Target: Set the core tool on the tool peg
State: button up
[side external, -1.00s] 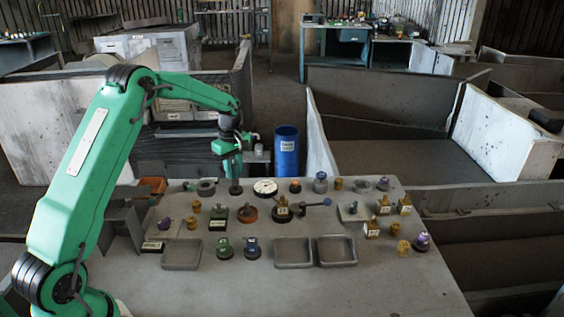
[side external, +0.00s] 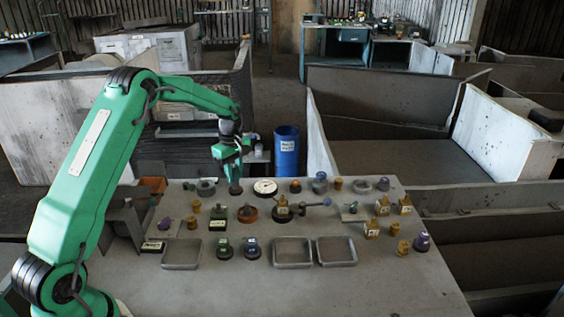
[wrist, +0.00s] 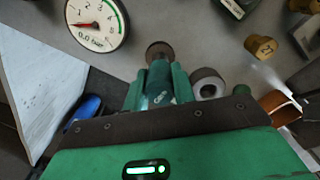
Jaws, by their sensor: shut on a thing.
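My gripper (side external: 234,170) is at the back left of the table, pointing down, just above or at a dark round base (side external: 236,189). In the wrist view my gripper (wrist: 160,78) has its two green fingers shut on a teal cylindrical thing, apparently the core tool (wrist: 160,92). A brown round piece (wrist: 158,50) shows just beyond the fingertips, in line with the held thing. It appears to be the dark base, likely of the tool peg. I cannot tell whether the tool touches it or sits on it, as the fingers hide the contact.
A white dial gauge (side external: 265,187) stands close to the right of my gripper; a grey ring (side external: 206,187) lies close to the left. Several small parts cover the table. Empty grey trays (side external: 182,254) line the front. A blue bin (side external: 286,150) stands behind the table.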

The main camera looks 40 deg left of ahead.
jog(key=shift+f, duration=0.25)
jog(key=o, duration=1.5)
jog(key=shift+r, duration=0.1)
jog(key=shift+r, duration=3.65)
